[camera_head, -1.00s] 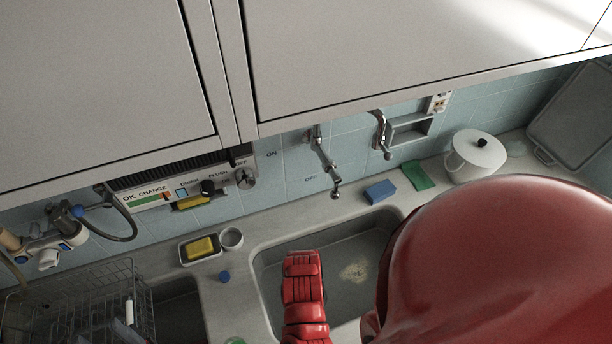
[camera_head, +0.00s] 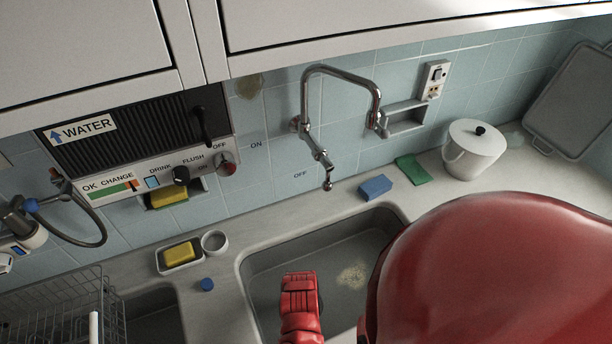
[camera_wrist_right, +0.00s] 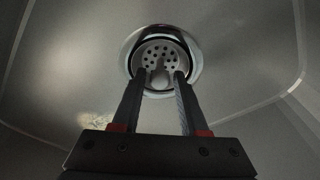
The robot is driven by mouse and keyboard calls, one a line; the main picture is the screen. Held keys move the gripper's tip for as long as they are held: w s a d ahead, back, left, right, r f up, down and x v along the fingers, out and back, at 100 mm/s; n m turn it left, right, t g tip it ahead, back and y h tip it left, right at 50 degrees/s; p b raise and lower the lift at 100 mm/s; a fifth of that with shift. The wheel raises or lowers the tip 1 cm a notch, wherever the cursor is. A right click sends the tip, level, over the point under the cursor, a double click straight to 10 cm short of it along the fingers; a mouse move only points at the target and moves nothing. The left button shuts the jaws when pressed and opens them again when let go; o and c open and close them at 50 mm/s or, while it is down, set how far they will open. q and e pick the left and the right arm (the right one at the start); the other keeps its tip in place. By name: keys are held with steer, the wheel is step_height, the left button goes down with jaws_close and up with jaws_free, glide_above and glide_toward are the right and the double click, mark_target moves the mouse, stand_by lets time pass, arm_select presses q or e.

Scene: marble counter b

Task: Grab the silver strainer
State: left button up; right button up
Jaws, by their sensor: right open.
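The silver strainer (camera_wrist_right: 158,58) shows in the right wrist view as a round, perforated metal basket with a central knob, seated in the drain of the grey sink basin. My right gripper (camera_wrist_right: 162,76) is open. Its two dark fingertips reach to the near side of the strainer, one on each side of the knob; I cannot tell if they touch it. In the head view the sink basin (camera_head: 335,245) shows, but the strainer is hidden there. My left gripper is not in view.
A chrome faucet (camera_head: 340,75) juts from the tiled wall over the sink. A blue sponge (camera_head: 376,187), green cloth (camera_head: 412,169) and white lidded pot (camera_head: 474,150) stand behind it. A yellow sponge in a dish (camera_head: 180,254), small cup (camera_head: 214,242) and wire rack (camera_head: 60,305) are left.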

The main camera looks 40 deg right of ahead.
steer(key=shift+f, duration=0.3)
jaws_close()
